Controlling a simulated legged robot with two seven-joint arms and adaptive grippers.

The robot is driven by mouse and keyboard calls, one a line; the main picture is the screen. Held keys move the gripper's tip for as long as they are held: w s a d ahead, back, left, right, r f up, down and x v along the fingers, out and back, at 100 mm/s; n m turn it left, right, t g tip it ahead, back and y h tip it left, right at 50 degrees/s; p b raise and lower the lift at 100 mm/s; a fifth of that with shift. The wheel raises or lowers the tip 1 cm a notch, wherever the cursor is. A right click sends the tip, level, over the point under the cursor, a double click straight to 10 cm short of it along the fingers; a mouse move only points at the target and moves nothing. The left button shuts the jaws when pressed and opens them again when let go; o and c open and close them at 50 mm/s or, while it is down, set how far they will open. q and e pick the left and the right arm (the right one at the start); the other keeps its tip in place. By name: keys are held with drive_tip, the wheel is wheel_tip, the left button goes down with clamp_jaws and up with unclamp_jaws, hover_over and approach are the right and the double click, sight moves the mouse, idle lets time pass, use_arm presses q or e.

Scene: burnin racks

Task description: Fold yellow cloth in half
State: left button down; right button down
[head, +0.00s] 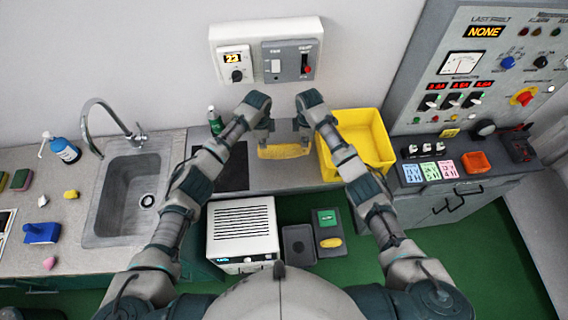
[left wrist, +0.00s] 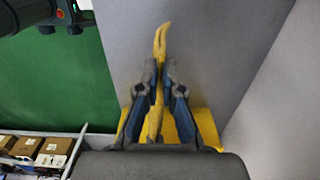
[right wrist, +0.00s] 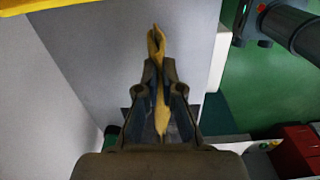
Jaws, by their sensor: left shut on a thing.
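The yellow cloth (head: 284,151) hangs between my two grippers over the counter, left of the yellow bin. My left gripper (head: 268,128) is shut on one upper part of it. In the left wrist view the cloth (left wrist: 161,42) shows as a thin edge-on strip between the fingers (left wrist: 160,75). My right gripper (head: 301,128) is shut on the cloth's other side. In the right wrist view the cloth (right wrist: 157,45) is pinched between the fingers (right wrist: 160,72) and pokes past them. Its lower edge in the head view looks uneven.
The yellow bin (head: 388,152) stands close right of the cloth. A dark mat (head: 232,166) and a green bottle (head: 215,121) are to the left. A wall box (head: 290,63) is behind. The sink (head: 122,200) is further left, and a control panel (head: 430,75) is at right.

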use_arm(q)
drive_tip(key=shift+w+a+f, duration=0.1)
drive_tip(key=shift+a, duration=0.2)
